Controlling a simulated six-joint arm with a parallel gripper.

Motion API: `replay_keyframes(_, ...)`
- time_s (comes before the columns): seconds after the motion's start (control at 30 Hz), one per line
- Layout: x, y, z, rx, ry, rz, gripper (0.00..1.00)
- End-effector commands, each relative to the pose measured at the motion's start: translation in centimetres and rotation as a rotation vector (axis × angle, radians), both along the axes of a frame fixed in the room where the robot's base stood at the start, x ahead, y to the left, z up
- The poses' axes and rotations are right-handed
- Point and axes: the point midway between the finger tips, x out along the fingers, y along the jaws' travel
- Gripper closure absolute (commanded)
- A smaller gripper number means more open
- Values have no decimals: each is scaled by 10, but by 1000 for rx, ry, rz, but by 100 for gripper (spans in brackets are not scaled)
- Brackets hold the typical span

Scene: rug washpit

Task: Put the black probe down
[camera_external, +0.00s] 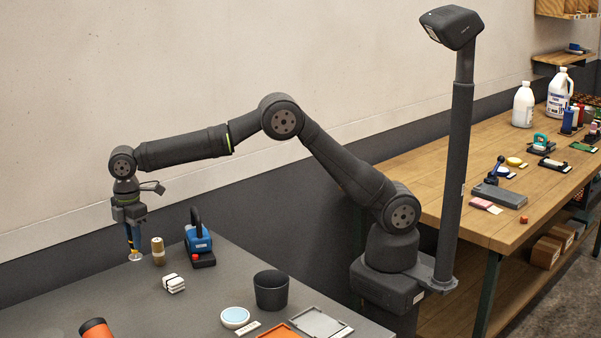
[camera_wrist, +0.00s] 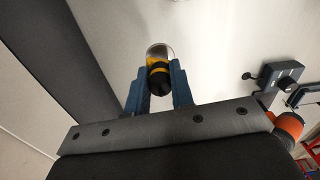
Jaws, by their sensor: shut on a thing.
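My gripper (camera_external: 133,238) is at the far left of the grey table in the external view, pointing down. Its blue fingers also show in the wrist view (camera_wrist: 160,88), shut on the black probe (camera_wrist: 159,76). The probe is black with yellow bands and has a pale round end in the wrist view. In the external view the fingers hide most of it. A pale disc (camera_external: 135,257) shows directly below the fingertips, at or close to the table top; I cannot tell whether the probe touches it.
A tan and brown cylinder (camera_external: 158,252) stands close to the right of my gripper. An orange-ended cylinder (camera_external: 96,328) lies at the front left.

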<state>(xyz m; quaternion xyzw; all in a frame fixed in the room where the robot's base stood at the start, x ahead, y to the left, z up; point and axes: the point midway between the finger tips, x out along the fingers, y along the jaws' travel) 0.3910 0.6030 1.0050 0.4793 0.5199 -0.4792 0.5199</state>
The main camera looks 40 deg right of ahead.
Motion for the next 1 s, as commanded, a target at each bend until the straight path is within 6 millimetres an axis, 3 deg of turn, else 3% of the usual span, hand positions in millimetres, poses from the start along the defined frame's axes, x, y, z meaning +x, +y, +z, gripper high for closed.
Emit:
replay_keyframes(0.5,-60,90,-66,0,0,2,100)
replay_keyframes(0.7,-57,87,-92,0,0,-1,100)
replay_keyframes(1.0,-57,86,-98,1,0,-1,100)
